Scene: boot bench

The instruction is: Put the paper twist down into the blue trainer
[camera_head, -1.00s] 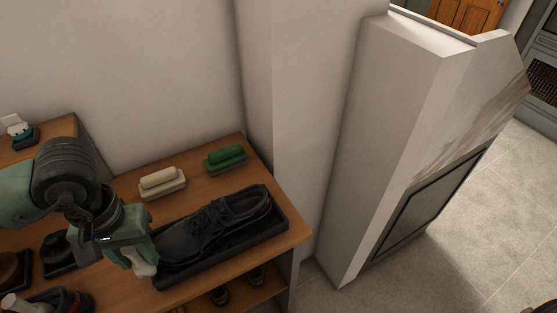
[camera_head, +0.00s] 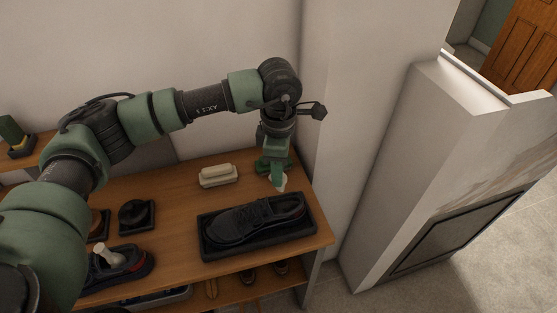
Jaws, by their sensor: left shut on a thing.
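My left gripper (camera_head: 278,176) points down at the back right of the bench top, behind the heel end of a black lace-up shoe. It is shut on a small white thing, which looks like the paper twist (camera_head: 281,186); the fingers hide most of it. The black shoe (camera_head: 250,221) lies in a dark tray. A dark shoe with red trim (camera_head: 128,268), at lower left, has a pale knobbed thing (camera_head: 106,254) in its opening. My arm partly covers this shoe. No shoe looks clearly blue. My right gripper is not in view.
A cream brush (camera_head: 218,175) lies behind the black shoe. A small dark round item (camera_head: 137,214) sits on a pad at left. A wall column (camera_head: 345,120) rises close to the right of my gripper.

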